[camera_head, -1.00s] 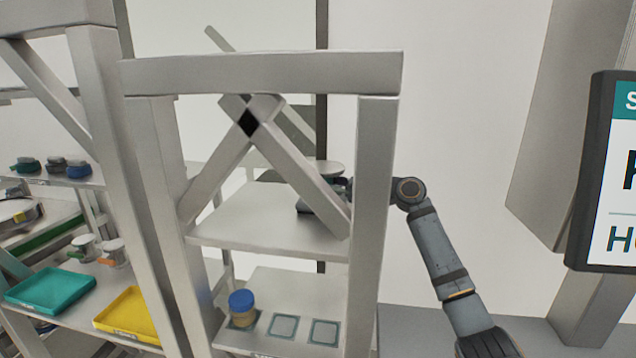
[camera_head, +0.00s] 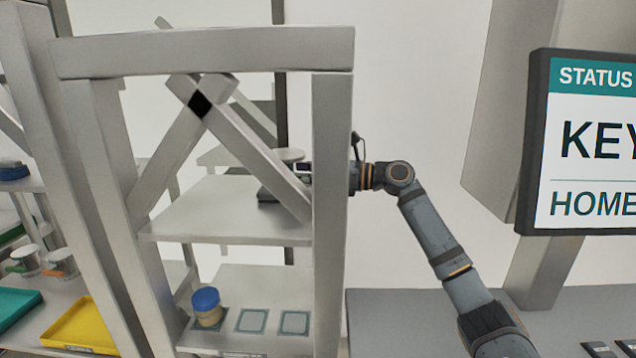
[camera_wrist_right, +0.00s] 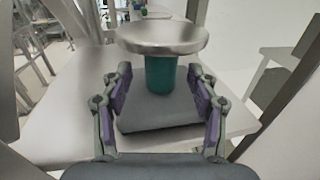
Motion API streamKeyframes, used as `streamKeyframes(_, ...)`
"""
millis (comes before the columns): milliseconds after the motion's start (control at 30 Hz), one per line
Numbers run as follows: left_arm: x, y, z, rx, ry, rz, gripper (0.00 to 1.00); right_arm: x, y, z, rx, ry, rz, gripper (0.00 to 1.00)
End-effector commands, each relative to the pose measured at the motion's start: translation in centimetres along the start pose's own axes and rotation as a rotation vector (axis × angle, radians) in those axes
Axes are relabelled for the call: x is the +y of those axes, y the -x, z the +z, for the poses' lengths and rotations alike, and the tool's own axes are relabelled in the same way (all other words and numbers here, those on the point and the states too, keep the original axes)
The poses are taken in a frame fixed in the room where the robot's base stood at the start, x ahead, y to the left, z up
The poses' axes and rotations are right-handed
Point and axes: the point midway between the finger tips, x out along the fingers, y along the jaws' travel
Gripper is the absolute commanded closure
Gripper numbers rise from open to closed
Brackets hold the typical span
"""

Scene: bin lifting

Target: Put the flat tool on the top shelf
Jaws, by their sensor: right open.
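The flat tool has a dark grey flat base (camera_wrist_right: 165,112), a short teal post (camera_wrist_right: 161,76) and a round metal disc (camera_wrist_right: 163,36) on top. It stands upright on the upper shelf board (camera_head: 190,205) of the grey rack. In the head view its dark base (camera_head: 268,196) and disc (camera_head: 290,155) show behind the diagonal brace, partly hidden. My right gripper (camera_wrist_right: 160,84) is open, with its purple-padded fingers on either side of the post and gaps between. In the head view the right gripper (camera_head: 304,172) reaches in from the right, partly hidden by the rack's upright. My left gripper is out of view.
The rack's front upright (camera_head: 330,200) and crossed braces (camera_head: 255,160) stand close to my right arm. The lower shelf holds a blue-lidded jar (camera_head: 207,306) and square pads (camera_head: 252,321). A yellow tray (camera_head: 82,330) lies left. A status screen (camera_head: 590,140) hangs right.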

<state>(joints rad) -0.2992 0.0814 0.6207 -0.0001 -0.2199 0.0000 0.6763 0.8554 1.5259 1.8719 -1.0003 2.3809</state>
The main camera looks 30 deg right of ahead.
Motion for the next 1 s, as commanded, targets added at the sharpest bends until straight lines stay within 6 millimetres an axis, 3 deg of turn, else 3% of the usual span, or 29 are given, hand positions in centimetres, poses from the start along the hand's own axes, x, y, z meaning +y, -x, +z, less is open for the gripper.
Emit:
streamKeyframes(33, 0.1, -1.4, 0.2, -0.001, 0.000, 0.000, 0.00, -0.1, 1.3, -0.9, 0.006, 0.004, -0.005, 0.40)
streamKeyframes(100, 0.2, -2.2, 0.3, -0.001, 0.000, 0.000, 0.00, -0.1, 2.8, -0.8, 0.006, 0.003, -0.004, 0.40)
streamKeyframes(333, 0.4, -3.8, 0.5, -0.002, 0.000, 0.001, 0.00, 0.0, 5.6, -0.4, 0.002, 0.002, -0.001, 0.40)
streamKeyframes(1000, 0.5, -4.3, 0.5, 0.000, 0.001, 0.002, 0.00, -0.4, 6.2, 0.3, -0.015, 0.056, -0.025, 0.40)
